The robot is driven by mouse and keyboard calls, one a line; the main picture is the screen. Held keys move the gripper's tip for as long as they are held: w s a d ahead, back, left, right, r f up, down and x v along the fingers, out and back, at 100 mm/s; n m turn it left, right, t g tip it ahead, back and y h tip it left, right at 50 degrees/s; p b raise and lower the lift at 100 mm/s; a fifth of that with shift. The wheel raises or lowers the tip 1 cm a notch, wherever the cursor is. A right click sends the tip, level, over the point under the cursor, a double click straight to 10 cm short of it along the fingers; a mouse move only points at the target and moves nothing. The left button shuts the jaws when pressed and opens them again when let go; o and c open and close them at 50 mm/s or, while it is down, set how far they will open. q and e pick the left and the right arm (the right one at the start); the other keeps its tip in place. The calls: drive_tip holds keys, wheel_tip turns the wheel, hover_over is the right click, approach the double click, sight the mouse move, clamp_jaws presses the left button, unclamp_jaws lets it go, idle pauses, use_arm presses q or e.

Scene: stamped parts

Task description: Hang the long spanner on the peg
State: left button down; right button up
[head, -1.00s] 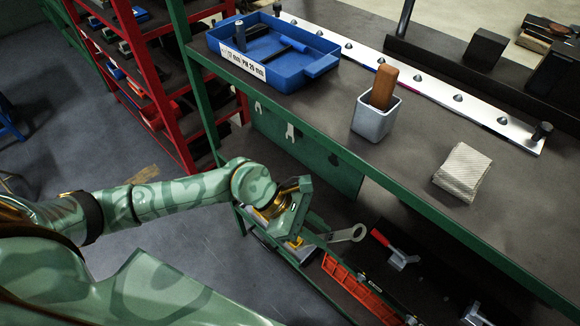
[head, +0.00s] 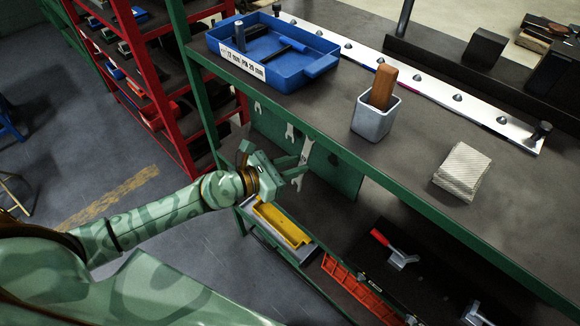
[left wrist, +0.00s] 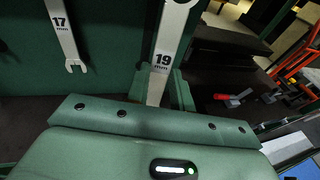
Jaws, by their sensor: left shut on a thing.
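The long spanner (head: 306,148), a grey one marked "19 mm" in the left wrist view (left wrist: 172,45), hangs nearly upright from my left gripper (head: 296,165). The gripper is shut on its shank, and the fingers (left wrist: 160,92) show on either side of it in the left wrist view. The spanner is in front of the green board (head: 335,172) under the bench top. Its upper end is cut off in the left wrist view. I cannot make out the peg or tell whether the spanner touches the board. My right gripper is out of view.
A spanner marked "17 mm" (left wrist: 62,35) hangs on the board to the left. The bench top edge (head: 400,185) overhangs the board. A yellow tray (head: 281,224) and a red-handled clamp (head: 397,254) are on the lower shelf.

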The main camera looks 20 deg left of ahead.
use_arm(q)
drive_tip(key=w+d+f+b, duration=0.1)
drive_tip(key=w+d+b, duration=0.1)
drive_tip(key=w, duration=0.5)
drive_tip(key=shift+w+d+f, duration=0.2)
drive_tip(key=shift+w+d, duration=0.15)
drive_tip(key=shift+d, duration=0.05)
idle(0.3)
idle(0.5)
drive_tip(key=c, duration=1.1)
unclamp_jaws()
drive_tip(key=shift+c, duration=0.2)
drive_tip(key=shift+s, duration=0.1)
